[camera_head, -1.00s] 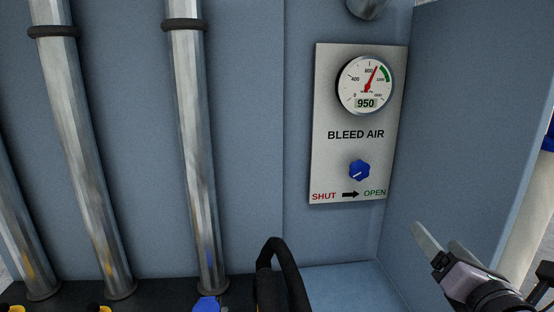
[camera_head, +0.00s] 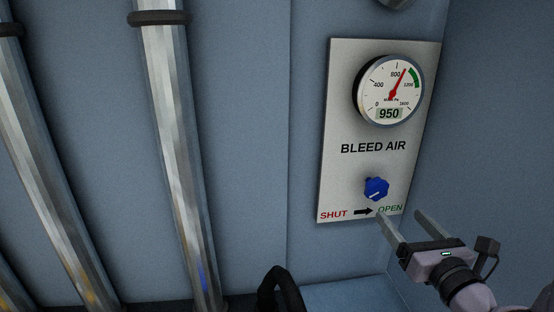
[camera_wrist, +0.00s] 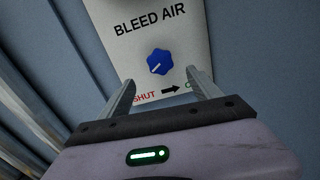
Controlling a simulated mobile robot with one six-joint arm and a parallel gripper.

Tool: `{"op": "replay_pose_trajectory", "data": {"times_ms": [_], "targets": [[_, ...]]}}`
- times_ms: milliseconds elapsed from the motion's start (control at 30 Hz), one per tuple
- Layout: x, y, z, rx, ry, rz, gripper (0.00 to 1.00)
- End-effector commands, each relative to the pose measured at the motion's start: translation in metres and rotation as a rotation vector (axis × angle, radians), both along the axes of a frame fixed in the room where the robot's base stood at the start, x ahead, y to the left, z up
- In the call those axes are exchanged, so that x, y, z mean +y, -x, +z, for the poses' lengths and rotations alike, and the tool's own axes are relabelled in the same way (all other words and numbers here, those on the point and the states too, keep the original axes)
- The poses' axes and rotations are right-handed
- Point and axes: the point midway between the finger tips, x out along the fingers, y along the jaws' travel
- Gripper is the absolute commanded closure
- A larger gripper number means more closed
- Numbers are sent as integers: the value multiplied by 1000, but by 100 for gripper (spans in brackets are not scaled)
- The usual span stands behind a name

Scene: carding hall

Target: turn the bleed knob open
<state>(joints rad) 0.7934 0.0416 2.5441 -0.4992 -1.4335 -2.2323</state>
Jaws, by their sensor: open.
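The blue bleed knob (camera_head: 376,189) sits on the pale BLEED AIR panel (camera_head: 340,105), under its label. Its white pointer line slants toward the lower left, on the SHUT side. The knob also shows in the wrist view (camera_wrist: 159,62), above and between the two fingers. My gripper (camera_head: 404,214) is open and empty, just below and right of the knob, its left fingertip overlapping the panel's bottom edge in the picture. In the wrist view my gripper (camera_wrist: 160,80) has its fingers spread wide, apart from the knob.
A round gauge (camera_head: 391,90) above the knob reads 950, its red needle near the green band. A side wall (camera_head: 440,150) stands close on the right. Metal pipes (camera_head: 178,140) run down the left. A black curved handle (camera_head: 278,285) is at the bottom.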

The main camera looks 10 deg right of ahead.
Motion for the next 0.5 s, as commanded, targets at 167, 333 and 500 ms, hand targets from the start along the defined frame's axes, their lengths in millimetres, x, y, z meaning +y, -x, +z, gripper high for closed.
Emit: {"op": "replay_pose_trajectory", "data": {"times_ms": [167, 333, 500], "targets": [[4, -43, 0, 5, 3, 2, 27], [5, -87, -1, 4, 5, -1, 27], [5, -115, -1, 4, 4, -4, 27]]}}
